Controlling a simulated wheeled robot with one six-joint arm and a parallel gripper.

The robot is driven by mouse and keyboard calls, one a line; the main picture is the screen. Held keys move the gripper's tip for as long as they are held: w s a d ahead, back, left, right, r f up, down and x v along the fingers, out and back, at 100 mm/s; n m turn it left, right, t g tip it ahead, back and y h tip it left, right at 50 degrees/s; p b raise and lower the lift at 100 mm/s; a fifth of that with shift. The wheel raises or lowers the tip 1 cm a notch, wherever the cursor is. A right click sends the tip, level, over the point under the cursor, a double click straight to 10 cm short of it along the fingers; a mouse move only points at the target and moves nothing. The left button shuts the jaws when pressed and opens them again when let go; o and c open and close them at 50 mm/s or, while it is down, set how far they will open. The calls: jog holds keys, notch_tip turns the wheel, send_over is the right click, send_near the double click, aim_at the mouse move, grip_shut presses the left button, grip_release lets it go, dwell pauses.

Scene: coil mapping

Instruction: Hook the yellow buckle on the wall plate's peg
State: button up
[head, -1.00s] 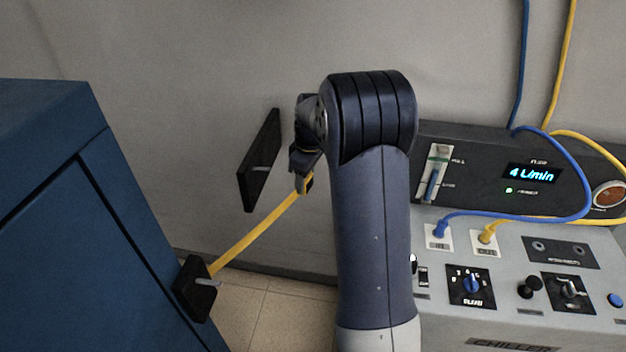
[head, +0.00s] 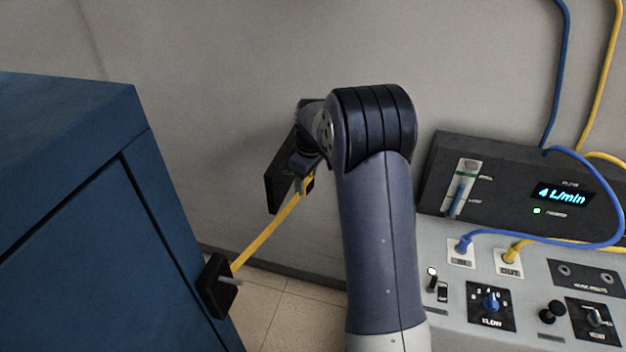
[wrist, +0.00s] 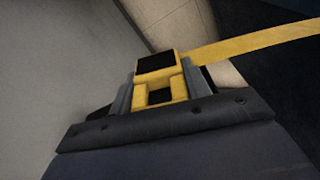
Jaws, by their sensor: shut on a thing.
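The yellow buckle (wrist: 141,66) is a small yellow frame with dark openings, held between the two fingers of my gripper (wrist: 160,88) in the wrist view. A taut yellow strap (head: 268,234) runs from it down left to a black plate (head: 216,290) with a metal peg on the blue cabinet. In the head view my gripper (head: 305,184) is at the right end of the strap, in front of the black wall plate (head: 276,190). My arm and gripper cover part of the wall plate, and its peg is hidden. I cannot tell whether the buckle touches the peg.
The blue cabinet (head: 75,210) fills the left side. The grey chiller panel (head: 440,235) with knobs and blue and yellow hoses stands right of my arm. The wall (head: 220,90) above is bare, and tiled floor shows below the strap.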

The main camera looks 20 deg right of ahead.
jog(key=w+a, duration=0.1)
jog(key=a, duration=0.1)
jog(key=w+a+f, duration=0.1)
jog(key=a, duration=0.1)
jog(key=shift+w+a, duration=0.1)
jog(key=shift+w, duration=0.25)
dwell(0.7)
jog(key=o, duration=1.1)
jog(key=shift+c, duration=0.2)
jog(key=r, duration=0.3)
jog(key=r+b, duration=0.1)
jog(key=r, duration=0.3)
jog(key=s+d+r, duration=0.1)
jog(key=r, duration=0.2)
jog(key=shift+r, duration=0.4)
